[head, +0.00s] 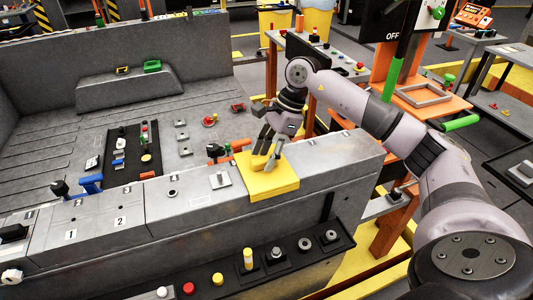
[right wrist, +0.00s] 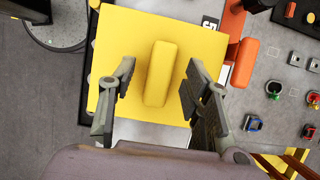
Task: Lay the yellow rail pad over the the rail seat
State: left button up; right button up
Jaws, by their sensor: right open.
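The yellow rail pad (head: 282,187) is a flat square block with a raised yellow handle (right wrist: 160,74) on top. In the head view it lies on the top of the grey rail wall (head: 185,198), near its right end, and its front edge reaches the wall's front edge. My right gripper (head: 267,158) is over the pad. In the right wrist view its open fingers (right wrist: 159,80) stand on both sides of the handle with gaps. What lies under the pad is hidden, so I cannot tell the rail seat there. My left gripper is not in view.
A small square plate with a pin (head: 220,180) is on the wall left of the pad. A dark tray with buttons and pegs (head: 230,279) runs along the front. Grey bed floor (head: 45,150) lies behind the wall.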

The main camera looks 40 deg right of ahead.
jog(key=v, duration=1.2)
